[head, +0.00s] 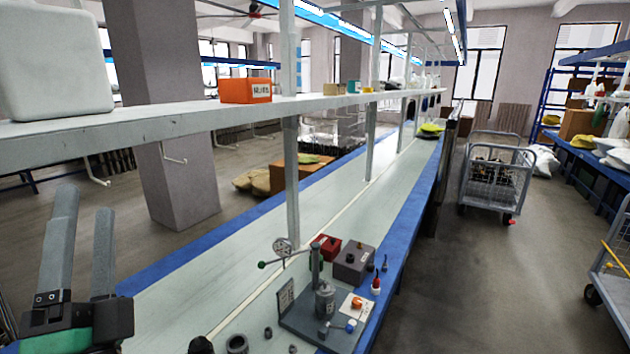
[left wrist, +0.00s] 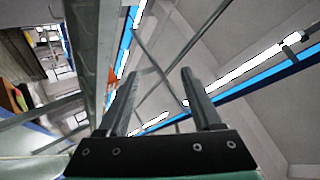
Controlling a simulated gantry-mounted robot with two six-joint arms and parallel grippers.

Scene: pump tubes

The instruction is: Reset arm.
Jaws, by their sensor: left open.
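My left gripper (head: 84,240) is at the lower left of the head view, raised beside the long bench and pointing up. Its two dark grey fingers stand apart with nothing between them. In the left wrist view the same gripper (left wrist: 160,100) is open and empty, with the ceiling lights and shelf frame behind it. It is well apart from the press fixture (head: 325,300) on the bench. My right gripper is not in view.
A long shelf (head: 200,119) on white posts runs above the bench (head: 225,275). A red box (head: 328,246) and a grey box (head: 354,263) stand by the fixture. A wheeled cart (head: 495,180) stands on the floor at the right. The bench's far length is mostly clear.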

